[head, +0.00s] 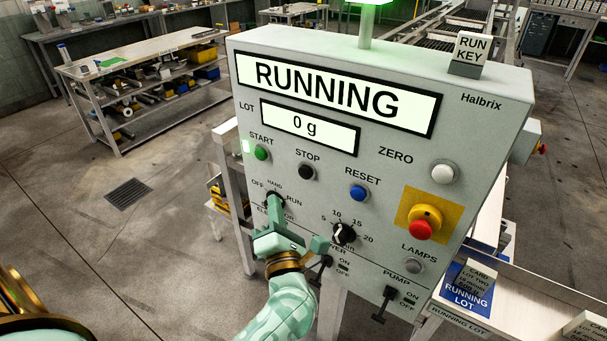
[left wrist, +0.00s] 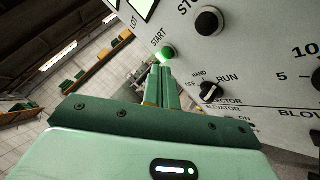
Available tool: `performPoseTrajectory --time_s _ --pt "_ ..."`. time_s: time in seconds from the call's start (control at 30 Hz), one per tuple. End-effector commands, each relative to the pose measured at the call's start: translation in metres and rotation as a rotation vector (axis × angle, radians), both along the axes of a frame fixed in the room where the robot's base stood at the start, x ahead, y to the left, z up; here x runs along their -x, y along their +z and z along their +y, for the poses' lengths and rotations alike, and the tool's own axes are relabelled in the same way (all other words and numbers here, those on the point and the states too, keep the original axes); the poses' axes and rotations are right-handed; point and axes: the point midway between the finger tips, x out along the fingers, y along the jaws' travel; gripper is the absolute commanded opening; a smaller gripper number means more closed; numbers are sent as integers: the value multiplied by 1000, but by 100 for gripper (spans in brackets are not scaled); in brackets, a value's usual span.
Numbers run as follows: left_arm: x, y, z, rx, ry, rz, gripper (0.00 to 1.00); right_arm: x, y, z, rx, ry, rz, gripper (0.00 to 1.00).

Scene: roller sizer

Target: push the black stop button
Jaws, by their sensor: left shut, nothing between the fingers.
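The black stop button (head: 306,172) is a round knob under the word STOP on the grey control panel (head: 400,162). It also shows at the top of the left wrist view (left wrist: 208,21). My left gripper (head: 275,203) is shut and empty, in front of the panel. In the head view its tips lie below and left of the stop button, over the OFF-HAND-RUN selector. In the left wrist view the fingers (left wrist: 163,72) end just below the green start button (left wrist: 168,53), apart from the stop button. My right gripper is not in view.
A blue reset button (head: 358,193), a white zero button (head: 444,174), a red emergency stop (head: 421,227) and a black dial (head: 343,234) surround the area. A green lamp (head: 372,2) glows on top.

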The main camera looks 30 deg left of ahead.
Motion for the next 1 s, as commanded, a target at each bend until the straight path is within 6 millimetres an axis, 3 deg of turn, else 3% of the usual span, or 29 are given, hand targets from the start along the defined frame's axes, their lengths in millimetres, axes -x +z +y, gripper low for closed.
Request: performPoseTrajectory --time_s 0.5,1.0 --pt "-66 -1 -5 -1 0 1 0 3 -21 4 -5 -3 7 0" --pt "-77 0 -6 -1 0 1 0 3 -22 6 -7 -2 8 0"
